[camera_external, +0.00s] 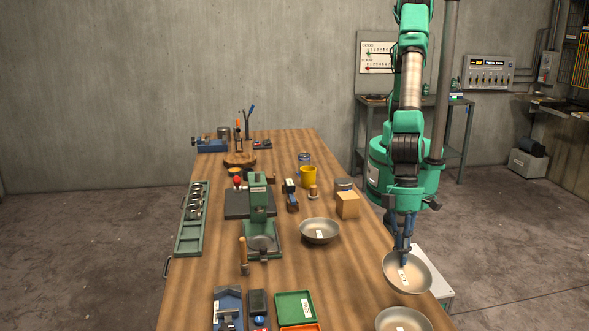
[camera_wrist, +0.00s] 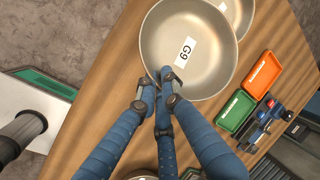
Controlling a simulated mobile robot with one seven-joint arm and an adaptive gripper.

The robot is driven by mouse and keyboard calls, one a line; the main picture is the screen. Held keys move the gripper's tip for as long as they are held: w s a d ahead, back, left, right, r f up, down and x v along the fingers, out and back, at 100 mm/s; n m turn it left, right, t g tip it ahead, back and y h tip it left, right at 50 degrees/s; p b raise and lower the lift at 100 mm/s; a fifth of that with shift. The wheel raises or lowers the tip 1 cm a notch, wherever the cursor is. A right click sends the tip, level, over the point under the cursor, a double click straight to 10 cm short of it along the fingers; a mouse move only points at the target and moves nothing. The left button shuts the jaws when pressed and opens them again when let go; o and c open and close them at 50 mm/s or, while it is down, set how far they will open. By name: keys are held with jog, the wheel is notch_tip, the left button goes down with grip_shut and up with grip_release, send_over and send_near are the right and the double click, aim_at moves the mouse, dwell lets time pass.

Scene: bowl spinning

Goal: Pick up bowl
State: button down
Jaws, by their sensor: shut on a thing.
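A metal bowl (camera_external: 420,280) with a white label is at the right edge of the table in the external view. It fills the upper middle of the wrist view (camera_wrist: 200,75), where its label reads G9. The bowl looks tilted toward the external camera. I cannot tell whether it touches the table.
A second bowl (camera_external: 401,320) is at the front right. A third bowl (camera_external: 319,231) stands mid-table near a wooden block (camera_external: 347,205) and a green press (camera_external: 258,205). Green (camera_wrist: 235,111) and orange (camera_wrist: 262,74) trays lie to the right in the wrist view.

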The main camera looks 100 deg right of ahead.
aim_at(416, 281)
jog(key=shift+s+d+r, duration=0.1)
jog(key=shift+s+d, duration=0.15)
jog(key=shift+d, duration=0.35)
jog(key=shift+s+d+r, duration=0.1)
jog(key=shift+s+d, duration=0.2)
jog(key=shift+d, duration=0.25)
jog(key=shift+s+d+r, duration=0.1)
jog(key=shift+s+d, duration=0.15)
jog(key=shift+d, duration=0.35)
jog(key=shift+f, duration=0.1)
jog(key=shift+s+f+b, duration=0.1)
jog(key=shift+b, duration=0.4)
jog(key=s+g+y+b, duration=0.1)
jog(key=b, duration=0.4)
jog(key=s+r+m+y+b, duration=0.1)
jog(key=y+b, duration=0.1)
jog(key=b, duration=0.3)
jog(key=shift+s+a+r+g, duration=0.1)
jog(key=shift+s+r+g, duration=0.05)
jog(key=shift+s+g, duration=0.25)
jog(key=shift+r, duration=0.1)
jog(key=w+a, duration=0.2)
jog(key=a, duration=0.3)
jog(key=w+a+f, duration=0.1)
jog(key=w+a, duration=0.1)
jog(key=a, duration=0.3)
jog(key=w+a, duration=0.2)
jog(key=a, duration=0.2)
jog(key=shift+a+f, duration=0.3)
jog(key=shift+a, duration=0.1)
